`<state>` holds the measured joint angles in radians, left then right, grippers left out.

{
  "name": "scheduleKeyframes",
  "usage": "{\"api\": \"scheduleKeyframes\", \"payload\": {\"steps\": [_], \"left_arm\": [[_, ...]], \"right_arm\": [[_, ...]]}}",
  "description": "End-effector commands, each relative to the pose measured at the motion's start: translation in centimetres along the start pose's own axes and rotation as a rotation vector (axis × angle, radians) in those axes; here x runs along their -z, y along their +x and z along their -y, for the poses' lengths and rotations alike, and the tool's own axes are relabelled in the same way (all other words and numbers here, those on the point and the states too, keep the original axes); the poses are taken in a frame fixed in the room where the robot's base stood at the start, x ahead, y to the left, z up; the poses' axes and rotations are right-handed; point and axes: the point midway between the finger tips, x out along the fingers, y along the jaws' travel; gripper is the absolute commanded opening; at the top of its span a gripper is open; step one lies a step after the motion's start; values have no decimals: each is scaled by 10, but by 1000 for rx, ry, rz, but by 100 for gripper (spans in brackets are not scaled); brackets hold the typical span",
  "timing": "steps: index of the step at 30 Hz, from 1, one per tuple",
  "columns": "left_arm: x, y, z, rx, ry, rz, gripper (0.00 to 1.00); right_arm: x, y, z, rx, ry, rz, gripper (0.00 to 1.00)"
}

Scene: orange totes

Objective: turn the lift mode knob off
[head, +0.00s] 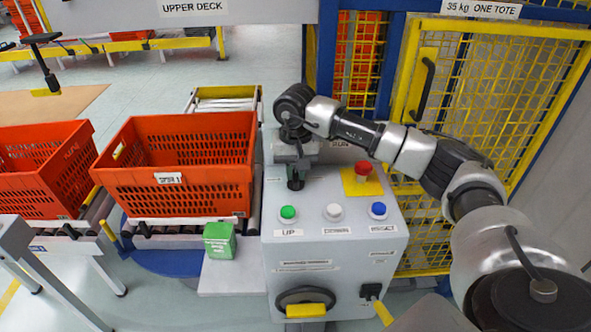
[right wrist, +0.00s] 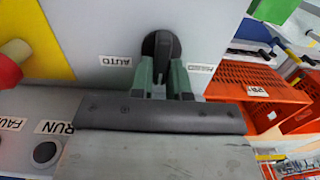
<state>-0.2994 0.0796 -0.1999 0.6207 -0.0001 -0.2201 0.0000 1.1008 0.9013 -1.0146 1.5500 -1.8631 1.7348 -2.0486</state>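The lift mode knob (right wrist: 161,46) is a round black selector with a raised bar on the grey control box (head: 340,245). In the right wrist view an upside-down AUTO label (right wrist: 115,61) is left of it and another label (right wrist: 200,68), too small to read surely, is right of it. My right gripper (head: 295,182) points down at the box's top left; its dark green fingers (right wrist: 163,76) sit close on either side of the knob's bar and look shut on it. In the head view the gripper hides the knob. My left gripper is not in view.
A red mushroom button (head: 362,169) on a yellow plate, and green (head: 288,212), white (head: 333,211) and blue (head: 378,209) buttons share the box. An orange tote (head: 180,190) and a green box (head: 219,240) stand to its left. A yellow mesh fence (head: 500,90) is behind my right arm.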

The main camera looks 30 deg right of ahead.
Motion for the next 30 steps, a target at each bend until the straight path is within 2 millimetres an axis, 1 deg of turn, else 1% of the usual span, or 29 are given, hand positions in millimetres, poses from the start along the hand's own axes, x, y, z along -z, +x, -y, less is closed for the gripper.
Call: {"api": "scheduleKeyframes", "payload": {"steps": [1,4,5,12,16,20,27,30], "left_arm": [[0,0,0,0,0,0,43],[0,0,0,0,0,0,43],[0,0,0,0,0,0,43],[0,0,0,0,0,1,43],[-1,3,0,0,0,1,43],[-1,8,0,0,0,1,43],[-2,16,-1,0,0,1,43],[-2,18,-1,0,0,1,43]], "right_arm": [[1,-1,0,2,2,-2,24],[0,-1,0,1,2,-1,39],[0,-1,0,1,2,-1,40],[0,-1,0,0,1,-1,40],[1,-9,0,2,1,-3,40],[1,-31,0,3,1,-5,40],[1,-79,1,4,1,-4,40],[1,-94,0,3,2,-3,40]]}}
